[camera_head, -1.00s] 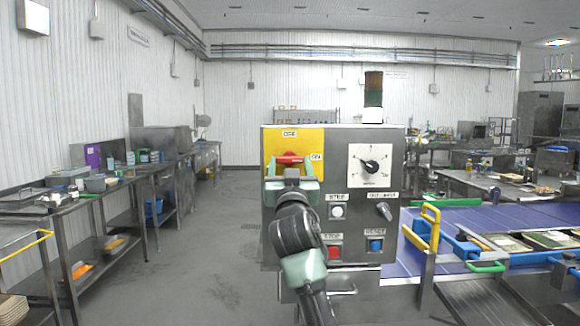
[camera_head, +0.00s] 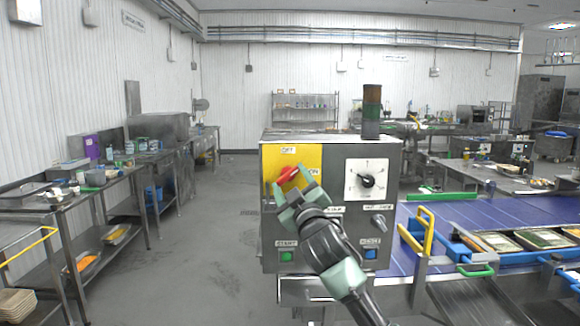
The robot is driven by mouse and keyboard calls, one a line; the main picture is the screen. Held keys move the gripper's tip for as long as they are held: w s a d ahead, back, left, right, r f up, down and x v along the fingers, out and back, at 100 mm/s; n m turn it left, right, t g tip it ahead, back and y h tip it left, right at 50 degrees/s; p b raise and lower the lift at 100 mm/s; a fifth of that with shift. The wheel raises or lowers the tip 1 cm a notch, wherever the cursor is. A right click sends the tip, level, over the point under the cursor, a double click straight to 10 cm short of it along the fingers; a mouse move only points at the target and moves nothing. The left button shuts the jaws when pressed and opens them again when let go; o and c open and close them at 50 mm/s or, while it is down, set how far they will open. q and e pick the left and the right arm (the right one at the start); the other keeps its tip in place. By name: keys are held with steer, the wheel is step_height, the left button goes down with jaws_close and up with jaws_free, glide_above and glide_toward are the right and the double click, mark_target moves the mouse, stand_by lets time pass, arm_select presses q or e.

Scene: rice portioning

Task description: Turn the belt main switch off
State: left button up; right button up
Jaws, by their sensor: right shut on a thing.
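The belt main switch is a red rotary handle (camera_head: 288,174) on a yellow plate (camera_head: 312,155) at the upper left of the grey control box (camera_head: 335,150). The plate has an OFF label above the handle and an ON label to its right. The handle is tilted, its right end higher, between level and upright. My right gripper (camera_head: 293,183) is shut on the red handle, its fingers on either side and turned with it. Its wrist and forearm hide the lower middle of the box. My left gripper is not in view.
The box also carries a black dial (camera_head: 367,181), a grey selector knob (camera_head: 379,221), a green button (camera_head: 287,256) and a blue button (camera_head: 370,254). A blue conveyor belt (camera_head: 470,215) with a yellow handle (camera_head: 427,228) lies at right. Floor at left is clear.

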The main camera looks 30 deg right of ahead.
steer(key=n+y+p, duration=0.1)
steer(key=n+p, duration=0.2)
steer(key=p, duration=0.1)
steer(key=n+g+y+p, duration=0.1)
steer(key=n+p, duration=0.3)
steer(key=p, duration=0.1)
steer(key=r+n+g+y+p, duration=0.1)
steer(key=n+p, duration=0.2)
steer(key=p, duration=0.2)
steer(key=shift+s+d+y, duration=0.1)
steer(key=shift+d+y, duration=0.05)
steer(key=shift+y, duration=0.15)
steer(key=shift+f+n+g+p, duration=0.2)
steer(key=shift+n+g+p, duration=0.3)
steer(key=shift+n+p, duration=0.5)
steer(key=o, duration=1.1)
steer(key=s+a+b, duration=0.1)
steer(key=s+b, duration=0.3)
steer(key=s, duration=0.3)
steer(key=shift+s+a, duration=0.2)
steer(key=shift+s, duration=0.2)
